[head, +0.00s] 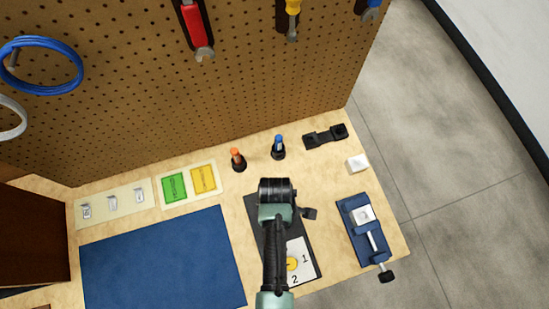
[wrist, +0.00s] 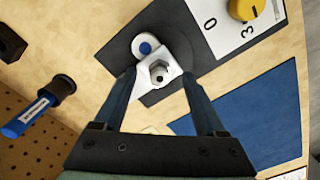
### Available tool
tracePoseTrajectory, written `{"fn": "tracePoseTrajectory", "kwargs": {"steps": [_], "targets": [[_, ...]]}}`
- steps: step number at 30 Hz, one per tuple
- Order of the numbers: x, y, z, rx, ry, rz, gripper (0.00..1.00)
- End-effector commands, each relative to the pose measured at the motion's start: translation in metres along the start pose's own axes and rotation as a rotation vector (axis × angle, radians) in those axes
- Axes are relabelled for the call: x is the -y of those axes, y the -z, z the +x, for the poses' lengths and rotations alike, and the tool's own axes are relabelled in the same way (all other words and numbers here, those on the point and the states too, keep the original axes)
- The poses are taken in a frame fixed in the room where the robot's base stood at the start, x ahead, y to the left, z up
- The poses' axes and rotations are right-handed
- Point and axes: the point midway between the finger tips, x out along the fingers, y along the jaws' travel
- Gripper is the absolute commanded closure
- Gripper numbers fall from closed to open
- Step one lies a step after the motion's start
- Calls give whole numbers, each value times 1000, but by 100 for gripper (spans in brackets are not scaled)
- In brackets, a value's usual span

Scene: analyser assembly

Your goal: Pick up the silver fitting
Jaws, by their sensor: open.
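The silver fitting (wrist: 158,74) is a small hex-shaped piece with a dark hole at its centre, in the middle of the wrist view. It sits on or against a pale block over a dark panel (wrist: 180,30). A white round part with a blue centre (wrist: 145,47) is right beside it. My gripper (wrist: 161,76) is open, with one finger on each side of the fitting. I cannot tell whether the fingers touch it. In the head view my arm and gripper cover this spot, so the fitting is hidden there.
A yellow dial (head: 292,264) on a numbered white plate is on the dark panel. Orange-topped (head: 236,155) and blue-topped (head: 278,145) tools stand behind. A blue vise (head: 362,230) is to the right, a blue mat (head: 160,262) to the left. Small silver clips (head: 112,202) lie on a pale strip.

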Motion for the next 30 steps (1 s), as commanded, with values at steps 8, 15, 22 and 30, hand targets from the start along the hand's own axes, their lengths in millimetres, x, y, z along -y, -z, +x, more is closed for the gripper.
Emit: {"fn": "tracePoseTrajectory", "kwargs": {"steps": [8, 15, 22, 30], "targets": [[0, 0, 10, 0, 0, 0, 27], [0, 0, 9, 0, 0, 0, 52], [0, 0, 9, 0, 0, 1, 94], [0, 0, 9, 0, 0, 1, 100]]}}
